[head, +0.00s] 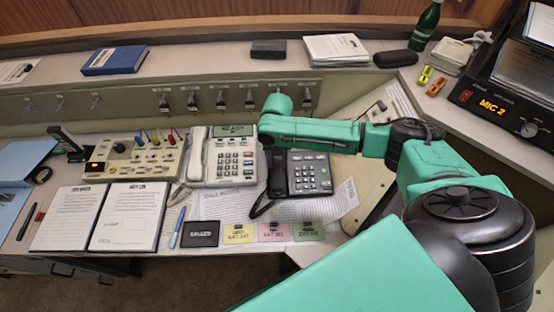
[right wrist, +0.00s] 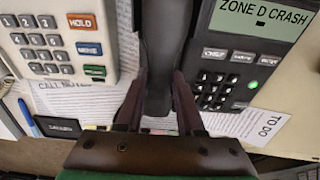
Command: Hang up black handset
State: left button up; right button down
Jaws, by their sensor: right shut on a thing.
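The black desk phone (head: 312,172) stands right of the white phone, its green light lit. Its display (right wrist: 262,20) reads "ZONE D CRASH" in the right wrist view. The black handset (head: 276,172) lies lengthwise along the phone's left side, and a black cord loops near its front end. My right gripper (right wrist: 160,88) is shut on the handset (right wrist: 164,35), one finger on each side. In the head view the gripper (head: 268,142) is mostly hidden by my green arm. I cannot tell whether the handset rests fully in its cradle. My left gripper is out of view.
The white phone (head: 222,160) with its own handset stands close on the left. Papers (head: 335,205) and coloured cards (head: 240,234) lie in front. A switch box (head: 135,160) and binders (head: 130,217) are further left. A MIC 2 unit (head: 500,107) stands at the right.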

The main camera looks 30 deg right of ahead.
jog(key=shift+f, duration=0.3)
grip_release()
jog(key=r+p, duration=0.2)
jog(key=p, duration=0.1)
jog(key=r+p, duration=0.2)
jog(key=s+r+p, duration=0.1)
jog(key=r+p, duration=0.2)
jog(key=shift+a+p, duration=0.25)
jog(key=shift+p, duration=0.05)
dwell(0.4)
dwell(0.4)
jog(key=shift+f, duration=0.1)
